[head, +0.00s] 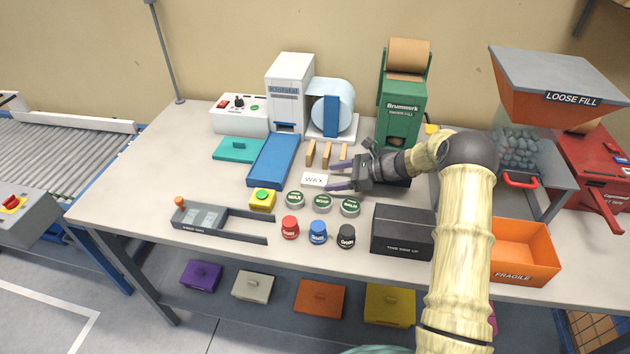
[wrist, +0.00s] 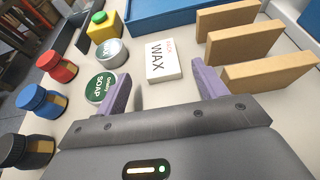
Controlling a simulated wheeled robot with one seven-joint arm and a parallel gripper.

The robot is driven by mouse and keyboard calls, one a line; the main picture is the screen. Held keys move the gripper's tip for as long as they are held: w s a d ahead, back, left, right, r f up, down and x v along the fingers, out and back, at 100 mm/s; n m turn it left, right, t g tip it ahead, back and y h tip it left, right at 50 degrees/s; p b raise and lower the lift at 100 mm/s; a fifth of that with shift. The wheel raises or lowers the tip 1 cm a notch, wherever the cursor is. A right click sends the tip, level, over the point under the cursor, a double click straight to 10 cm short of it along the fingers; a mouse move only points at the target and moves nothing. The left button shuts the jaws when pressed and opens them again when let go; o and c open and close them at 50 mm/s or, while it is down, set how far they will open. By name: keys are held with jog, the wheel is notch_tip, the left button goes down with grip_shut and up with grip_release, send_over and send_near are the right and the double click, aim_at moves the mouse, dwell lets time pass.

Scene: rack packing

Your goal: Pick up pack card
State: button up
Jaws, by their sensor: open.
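The pack card is a small white block printed "WAX", with smaller red print above the word in the wrist view (wrist: 162,61). It lies on the table in the head view (head: 313,180), in front of the wooden pieces. My gripper (head: 331,179) is open, with its purple fingers pointing left toward the card. In the wrist view my gripper (wrist: 158,78) has one finger to each side of the card's near end. I see no finger touching it. The card looks flat on the table, apart from its neighbours.
Three wooden pieces (wrist: 241,42) stand close beside the right finger. A green-lidded soap tin (wrist: 101,88) is close beside the left finger. Red (head: 290,227), blue (head: 318,232) and black jars stand nearer the front. A dark box (head: 402,232) stands at the front right.

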aim_at(315, 179)
jog(key=shift+w+a+f+p, duration=0.15)
jog(key=shift+w+a+p, duration=0.15)
jog(key=shift+a, duration=0.25)
jog(key=p+x, duration=0.1)
jog(key=x, duration=0.3)
jog(key=shift+s+a, duration=0.1)
jog(key=shift+a, duration=0.1)
jog(key=shift+d, duration=0.3)
jog(key=shift+a, duration=0.15)
jog(key=c, duration=1.1)
